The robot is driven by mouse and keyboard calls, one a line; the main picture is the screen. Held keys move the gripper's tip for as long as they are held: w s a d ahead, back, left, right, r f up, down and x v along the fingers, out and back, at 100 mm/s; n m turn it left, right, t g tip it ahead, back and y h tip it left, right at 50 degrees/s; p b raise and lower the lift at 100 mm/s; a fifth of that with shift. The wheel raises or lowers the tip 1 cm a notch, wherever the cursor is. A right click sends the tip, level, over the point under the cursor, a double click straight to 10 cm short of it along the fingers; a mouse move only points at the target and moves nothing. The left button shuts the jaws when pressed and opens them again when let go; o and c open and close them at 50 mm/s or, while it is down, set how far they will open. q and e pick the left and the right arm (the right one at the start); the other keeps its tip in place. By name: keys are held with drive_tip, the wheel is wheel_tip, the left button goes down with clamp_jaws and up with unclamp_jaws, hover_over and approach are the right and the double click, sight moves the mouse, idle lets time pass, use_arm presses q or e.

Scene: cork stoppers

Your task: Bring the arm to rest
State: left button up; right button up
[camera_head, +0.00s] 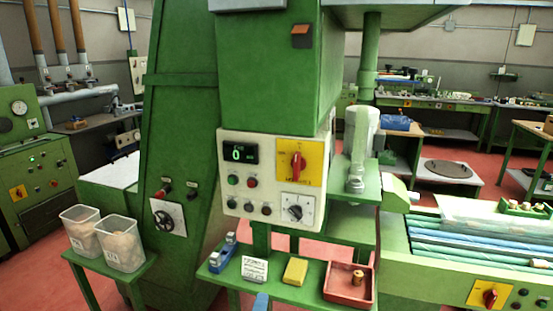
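Neither of my grippers and no part of my arms that I can make out shows in the head view. A shallow red tray (334,293) sits at the right end of a green shelf (290,291) in front of the machine. A small brown cork-like piece (358,277) stands in the tray. To its left on the shelf lie a yellow block (295,271), a white card with dark print (254,270) and a blue object (224,254).
A tall green machine (275,70) with a control panel (238,180) fills the middle. Two clear bins (123,247) with pale contents stand on a green stand at left. A conveyor (455,245) runs at right. A pale cylinder (359,140) stands beside the machine. Red floor shows between.

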drive_tip(key=s+d+f+n+g+y+p, duration=0.1)
drive_tip(key=s+d+f+n+g, duration=0.25)
drive_tip(key=f, duration=0.55)
drive_tip(key=s+d+f+n+g+y+p, duration=0.15)
drive_tip(key=d+f+n, duration=0.25)
drive_tip(key=f, duration=0.6)
drive_tip(key=s+d+f+n+g+y+p, duration=0.1)
drive_tip(key=s+d+f+n+g, duration=0.2)
drive_tip(key=f, duration=0.6)
drive_tip(key=s+d+f+n+g+p, duration=0.1)
drive_tip(key=s+f+n+g, duration=0.1)
drive_tip(key=s, duration=0.7)
drive_tip(key=s+d+f+n+g+y+p, duration=0.1)
drive_tip(key=s+f+g, duration=0.3)
drive_tip(key=s, duration=0.5)
drive_tip(key=s+d+f+n+g+y+p, duration=0.1)
drive_tip(key=s+d+f+n+g, duration=0.2)
drive_tip(key=s, duration=0.5)
drive_tip(key=shift+s+d+f+g, duration=0.15)
drive_tip(key=shift+s+f+g, duration=0.15)
drive_tip(key=shift+s+f, duration=0.1)
drive_tip(key=shift+y, duration=0.25)
